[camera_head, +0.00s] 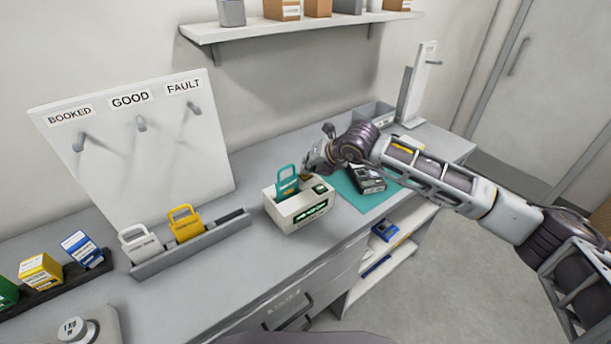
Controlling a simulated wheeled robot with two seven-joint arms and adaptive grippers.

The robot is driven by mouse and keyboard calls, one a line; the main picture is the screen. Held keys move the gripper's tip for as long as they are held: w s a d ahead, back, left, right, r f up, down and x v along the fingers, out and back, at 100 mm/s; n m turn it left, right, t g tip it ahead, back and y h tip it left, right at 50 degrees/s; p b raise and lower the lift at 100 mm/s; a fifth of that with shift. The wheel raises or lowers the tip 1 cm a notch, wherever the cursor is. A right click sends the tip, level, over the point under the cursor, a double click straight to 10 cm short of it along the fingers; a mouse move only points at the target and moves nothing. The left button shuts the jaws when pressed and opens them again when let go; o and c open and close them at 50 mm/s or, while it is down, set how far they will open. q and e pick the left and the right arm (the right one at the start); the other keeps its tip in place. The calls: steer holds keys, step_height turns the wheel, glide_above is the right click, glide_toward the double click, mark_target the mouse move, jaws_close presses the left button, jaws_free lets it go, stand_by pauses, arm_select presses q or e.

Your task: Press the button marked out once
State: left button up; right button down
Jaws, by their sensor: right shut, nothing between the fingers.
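A white box-shaped device (301,209) stands near the front edge of the grey counter. It has a green-lit display on its front and a teal handled tag (287,184) upright in its top. A small dark patch with green (320,188) shows on its top right. I cannot read any "out" mark on a button. My right gripper (312,165) is shut and empty, just behind and above the device's right rear. Whether its fingertips touch the device cannot be told. My left gripper is not in view.
A dark handheld device (368,179) lies on a teal mat (361,203) under my right arm. A rack (191,243) with white and yellow tags stands left, below a board (139,150) with hooks labelled BOOKED, GOOD and FAULT. The counter between rack and device is clear.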

stand_by(0.7)
steer(key=shift+r, duration=0.75)
steer(key=shift+r+p, duration=0.4)
steer(key=shift+r, duration=2.1)
